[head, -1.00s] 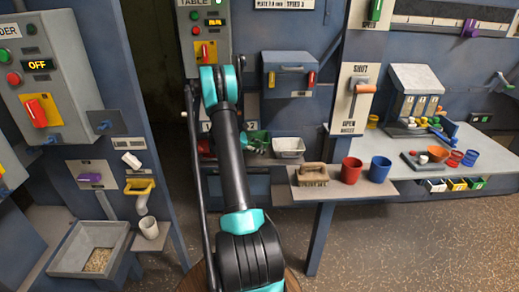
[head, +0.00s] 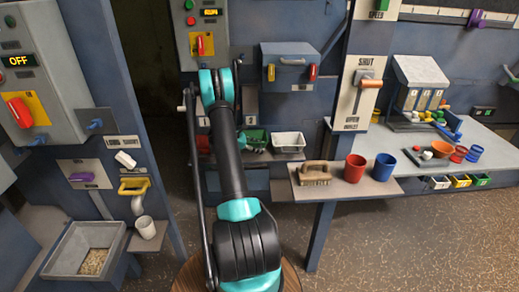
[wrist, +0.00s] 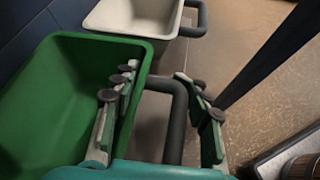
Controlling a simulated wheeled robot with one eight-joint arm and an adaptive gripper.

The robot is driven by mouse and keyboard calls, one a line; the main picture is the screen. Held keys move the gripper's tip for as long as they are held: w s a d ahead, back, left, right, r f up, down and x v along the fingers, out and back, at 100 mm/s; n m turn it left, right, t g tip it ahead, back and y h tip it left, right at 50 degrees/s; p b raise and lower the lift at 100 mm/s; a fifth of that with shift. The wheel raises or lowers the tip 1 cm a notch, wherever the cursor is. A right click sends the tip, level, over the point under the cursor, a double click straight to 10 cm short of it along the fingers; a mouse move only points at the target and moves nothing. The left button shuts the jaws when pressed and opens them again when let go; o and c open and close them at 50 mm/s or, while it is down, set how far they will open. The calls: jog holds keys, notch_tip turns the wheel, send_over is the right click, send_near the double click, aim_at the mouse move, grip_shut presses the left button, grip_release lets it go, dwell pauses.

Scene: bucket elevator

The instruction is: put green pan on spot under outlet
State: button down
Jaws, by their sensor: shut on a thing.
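The green pan (head: 256,139) is at the small shelf in the middle of the head view, partly behind my arm. In the wrist view the green pan (wrist: 58,105) fills the left side, empty as far as it shows. My gripper (wrist: 160,115) is at its right side, with one finger over the pan's wall and the other beyond its dark handle. It is shut on the pan at this handle. I cannot tell whether the pan touches the shelf. My gripper is mostly hidden in the head view.
A white pan (head: 289,141) stands close beside the green one; it also shows in the wrist view (wrist: 135,18). A brush (head: 314,173), a red cup (head: 355,168) and a blue cup (head: 384,166) stand on a shelf to the right. A lever (head: 368,83) sits on a post.

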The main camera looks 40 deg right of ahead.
jog(key=shift+f, duration=0.45)
jog(key=shift+w+d+f, duration=0.1)
jog(key=shift+w, duration=0.15)
jog(key=shift+s, duration=0.1)
jog(key=c, duration=0.8)
grip_release()
jog(key=shift+o, duration=0.2)
